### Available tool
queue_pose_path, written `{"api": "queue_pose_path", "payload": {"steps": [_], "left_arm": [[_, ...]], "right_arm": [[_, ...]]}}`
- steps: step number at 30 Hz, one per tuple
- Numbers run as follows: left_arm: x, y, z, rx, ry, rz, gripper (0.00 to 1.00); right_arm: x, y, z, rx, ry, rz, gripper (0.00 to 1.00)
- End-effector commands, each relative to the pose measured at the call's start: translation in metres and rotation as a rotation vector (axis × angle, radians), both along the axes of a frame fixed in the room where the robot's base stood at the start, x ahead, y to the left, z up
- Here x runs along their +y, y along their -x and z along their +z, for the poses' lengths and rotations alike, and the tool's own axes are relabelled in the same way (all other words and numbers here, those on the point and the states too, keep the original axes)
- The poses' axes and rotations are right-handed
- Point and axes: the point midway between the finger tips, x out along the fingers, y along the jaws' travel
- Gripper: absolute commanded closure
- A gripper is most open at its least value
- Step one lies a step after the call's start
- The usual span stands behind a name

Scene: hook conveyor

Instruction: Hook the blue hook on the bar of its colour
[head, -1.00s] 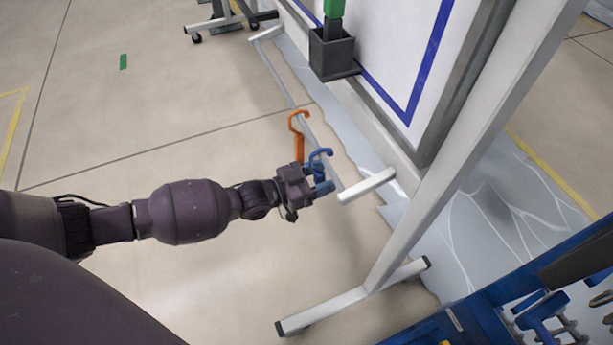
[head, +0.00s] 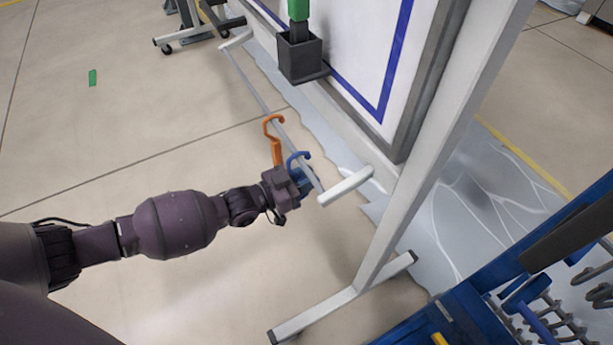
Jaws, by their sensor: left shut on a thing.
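The blue hook (head: 299,157) is in my left gripper (head: 296,185), which is shut on it. The hook's curved top stands up beside the grey bar (head: 256,97) near its right end and seems to overlap it; I cannot tell if it rests on the bar. The gripper hides most of the hook's lower part. An orange hook (head: 275,143) is at the same bar, just left of the blue one. My right gripper is not in view.
White brackets hold the bar's ends, the near one (head: 345,187) just right of the blue hook. A whiteboard (head: 350,40) on a white frame stands behind, with a dark box (head: 303,58) holding something green. A blue rack (head: 470,310) is at lower right.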

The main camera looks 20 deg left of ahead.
Motion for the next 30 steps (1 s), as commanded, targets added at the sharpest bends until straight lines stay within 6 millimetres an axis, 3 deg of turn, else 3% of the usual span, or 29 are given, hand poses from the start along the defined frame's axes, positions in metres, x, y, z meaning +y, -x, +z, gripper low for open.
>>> {"api": "queue_pose_path", "payload": {"steps": [14,21,30], "left_arm": [[0.0,0.0,0.0,-0.001,0.001,0.0,1.0],[0.002,-0.001,0.019,-0.011,0.0,0.001,1.0],[0.003,0.003,0.024,-0.003,0.001,0.0,1.0]], "right_arm": [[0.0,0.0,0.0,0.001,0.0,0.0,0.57],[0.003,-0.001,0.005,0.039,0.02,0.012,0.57],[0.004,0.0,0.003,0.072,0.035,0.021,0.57]]}}
